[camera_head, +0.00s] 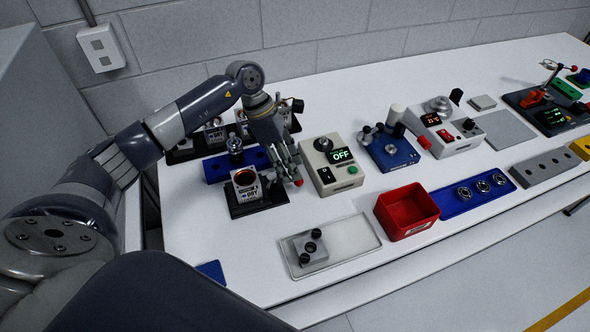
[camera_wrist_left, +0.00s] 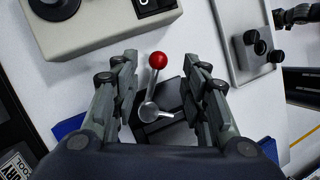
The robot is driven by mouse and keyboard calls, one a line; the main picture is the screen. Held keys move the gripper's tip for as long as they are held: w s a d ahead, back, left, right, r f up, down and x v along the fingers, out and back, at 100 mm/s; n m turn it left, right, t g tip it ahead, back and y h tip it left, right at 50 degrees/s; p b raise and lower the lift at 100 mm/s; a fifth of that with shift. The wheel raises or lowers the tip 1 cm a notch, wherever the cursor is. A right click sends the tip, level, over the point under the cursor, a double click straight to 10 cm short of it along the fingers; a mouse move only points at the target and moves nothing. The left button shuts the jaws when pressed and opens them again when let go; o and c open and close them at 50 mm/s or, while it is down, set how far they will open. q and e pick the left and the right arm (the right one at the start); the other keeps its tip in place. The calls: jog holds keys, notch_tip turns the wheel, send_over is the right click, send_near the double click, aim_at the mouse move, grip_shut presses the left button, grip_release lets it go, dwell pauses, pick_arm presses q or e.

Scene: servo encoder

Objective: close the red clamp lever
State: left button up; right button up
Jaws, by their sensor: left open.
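The clamp lever is a thin metal rod with a red ball knob (camera_wrist_left: 158,60). In the left wrist view it rises from a round metal pivot over a dark base (camera_wrist_left: 172,94). In the head view the red knob (camera_head: 298,183) shows just beyond the fingertips, and the rest of the clamp is mostly hidden by the gripper. My left gripper (camera_head: 286,170) is open, pointing down. In the left wrist view its fingers (camera_wrist_left: 168,65) stand on either side of the lever, with a gap visible on both sides. A dark jointed part at the top right (camera_wrist_left: 295,15) may be my right gripper.
A beige box with an OFF display (camera_head: 336,173) stands close right of the left gripper. A black stand with a labelled block (camera_head: 247,190) is close left. A tray (camera_head: 358,240) and a red bin (camera_head: 407,210) lie nearer the front edge. Bare table lies between the stand and the tray.

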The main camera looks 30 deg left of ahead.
pick_arm(q)
jog(key=x, duration=0.4)
jog(key=shift+w+p, duration=0.1)
jog(key=shift+p, duration=0.3)
jog(key=shift+f, duration=0.1)
jog(key=shift+c, duration=1.1)
grip_shut()
pick_arm(e)
jog(key=shift+w+a+r, duration=0.4)
jog(key=shift+w+r, duration=0.25)
